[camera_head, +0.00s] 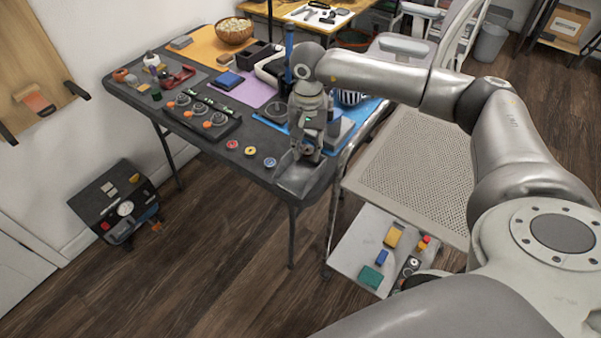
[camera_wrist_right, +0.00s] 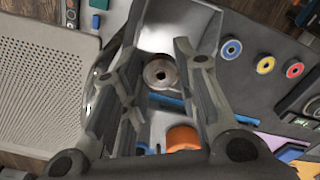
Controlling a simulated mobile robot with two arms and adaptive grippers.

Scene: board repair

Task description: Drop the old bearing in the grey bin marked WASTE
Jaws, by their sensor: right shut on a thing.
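My right gripper (camera_head: 307,150) points down over the front corner of the dark workbench. In the right wrist view, its fingers (camera_wrist_right: 160,70) stand on both sides of the old bearing (camera_wrist_right: 160,74), a worn grey ring with a reddish-brown middle, and are shut on it. The gripper hides the bearing in the head view. A grey open bin (camera_head: 297,181) stands at the bench corner, just below the gripper; its pale inside (camera_wrist_right: 178,28) shows behind the bearing in the wrist view. I cannot read any marking on it. My left gripper is not in view.
Red (camera_head: 232,144), yellow (camera_head: 250,151) and blue (camera_head: 270,162) rings lie on the bench left of the bin. A black fixture with orange parts (camera_head: 203,115) stands behind them. A perforated chair seat (camera_head: 415,165) is at the right.

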